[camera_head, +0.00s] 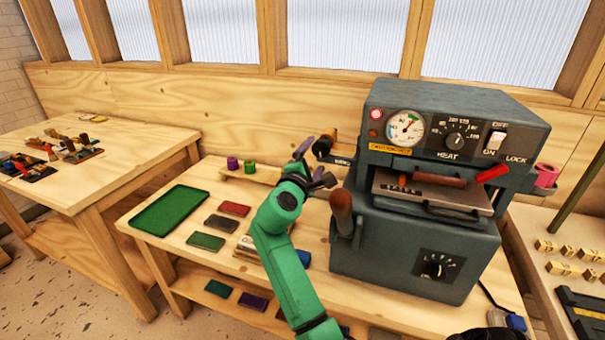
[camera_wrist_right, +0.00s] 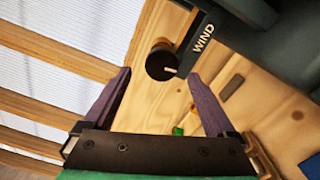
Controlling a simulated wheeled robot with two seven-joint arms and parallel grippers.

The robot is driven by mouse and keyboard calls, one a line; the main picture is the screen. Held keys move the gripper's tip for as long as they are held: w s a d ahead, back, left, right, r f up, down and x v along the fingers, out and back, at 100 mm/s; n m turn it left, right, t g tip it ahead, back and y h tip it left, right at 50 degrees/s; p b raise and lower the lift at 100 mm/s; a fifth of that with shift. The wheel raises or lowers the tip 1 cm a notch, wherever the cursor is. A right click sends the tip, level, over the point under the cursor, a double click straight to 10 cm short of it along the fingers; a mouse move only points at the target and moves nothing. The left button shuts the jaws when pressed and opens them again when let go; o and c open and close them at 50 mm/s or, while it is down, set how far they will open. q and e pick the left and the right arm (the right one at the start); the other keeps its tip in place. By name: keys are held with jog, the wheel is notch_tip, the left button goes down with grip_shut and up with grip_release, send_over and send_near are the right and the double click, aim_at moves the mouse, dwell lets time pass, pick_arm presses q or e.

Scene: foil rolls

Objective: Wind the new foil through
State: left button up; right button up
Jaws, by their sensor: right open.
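The grey hot-foil machine (camera_head: 430,190) stands on the bench with a gauge, dials and a red lever. On its left side a bar marked WIND carries a dark round knob (camera_head: 323,147), which also shows in the right wrist view (camera_wrist_right: 160,62). A pink foil roll (camera_head: 546,176) sits on its right side. A purple roll (camera_head: 232,163) and a green roll (camera_head: 250,166) stand at the back of the bench. My right gripper (camera_head: 316,164) is open beside the knob. In its wrist view the knob appears between the open fingers (camera_wrist_right: 160,78), not gripped.
A green tray (camera_head: 169,210) and several coloured blocks (camera_head: 220,223) lie left of my right arm. A brown-handled lever (camera_head: 342,212) juts from the machine's left front. A side table (camera_head: 80,165) stands at left; another with small blocks (camera_head: 563,268) is at right.

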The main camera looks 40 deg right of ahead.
jog(key=shift+s+f, duration=0.1)
jog(key=shift+s, duration=0.05)
jog(key=shift+s+a, duration=0.1)
jog(key=shift+s, duration=0.1)
pick_arm(q)
jog(key=shift+w+d+r, duration=0.35)
jog(key=shift+d, duration=0.05)
pick_arm(e)
jog(key=v, duration=0.7)
jog(key=shift+s+a+r, duration=0.2)
jog(key=shift+a+r, duration=0.05)
jog(key=shift+a, duration=0.1)
